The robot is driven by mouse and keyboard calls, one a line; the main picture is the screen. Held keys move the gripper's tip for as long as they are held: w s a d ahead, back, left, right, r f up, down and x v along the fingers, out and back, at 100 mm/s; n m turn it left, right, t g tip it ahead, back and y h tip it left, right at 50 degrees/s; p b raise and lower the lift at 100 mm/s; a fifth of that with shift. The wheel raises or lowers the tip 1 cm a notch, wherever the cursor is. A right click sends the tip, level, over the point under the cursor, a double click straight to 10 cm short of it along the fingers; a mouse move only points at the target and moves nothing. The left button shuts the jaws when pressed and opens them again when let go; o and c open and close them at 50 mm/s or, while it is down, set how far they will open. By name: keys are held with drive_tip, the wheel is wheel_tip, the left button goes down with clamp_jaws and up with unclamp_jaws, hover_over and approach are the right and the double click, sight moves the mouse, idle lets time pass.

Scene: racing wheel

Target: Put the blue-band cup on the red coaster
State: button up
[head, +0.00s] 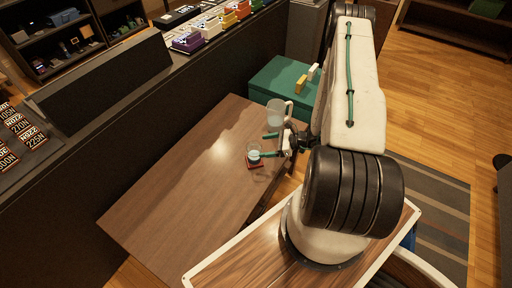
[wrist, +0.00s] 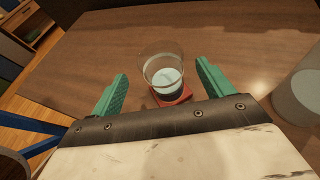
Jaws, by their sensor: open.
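A clear cup (head: 254,152) with pale contents stands upright on the red coaster (head: 256,165) on the brown table. In the wrist view the same cup (wrist: 161,72) stands over the red coaster (wrist: 176,98), with a dark band near its base; I cannot make out a blue colour for sure. My gripper (head: 271,145) is open, its green fingers (wrist: 160,85) on either side of the cup with a gap to each. The coaster is partly hidden by the cup and my gripper body.
A larger frosted mug or pitcher (head: 279,113) stands on the table behind the cup; it shows at the right edge in the wrist view (wrist: 298,98). A green box (head: 275,82) stands beyond the table. The table's left part (head: 165,190) is clear.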

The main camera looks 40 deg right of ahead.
wheel_tip(320, 180, up, 12)
drive_tip(key=n+g+y, duration=0.2)
drive_tip(key=n, duration=0.3)
drive_tip(key=s+a+r+n+g+h, duration=0.1)
drive_tip(key=a+r+n+g, duration=0.5)
drive_tip(key=r, duration=0.6)
drive_tip(key=a+r+n+g, duration=0.1)
drive_tip(key=a+r+n, duration=0.5)
drive_tip(key=r, duration=0.6)
drive_tip(key=s+a+r+n+g+h, duration=0.2)
drive_tip(key=s+a+r+n+h, duration=0.5)
drive_tip(key=s+r, duration=0.4)
drive_tip(key=s+a+r+n+t+h, duration=0.1)
drive_tip(key=s+r+n+t+h, duration=0.1)
drive_tip(key=s, duration=0.8)
wheel_tip(320, 180, up, 3)
drive_tip(key=shift+a+f+n+h, duration=0.1)
drive_tip(key=shift+a+n+h, duration=0.1)
drive_tip(key=shift+n+h, duration=0.5)
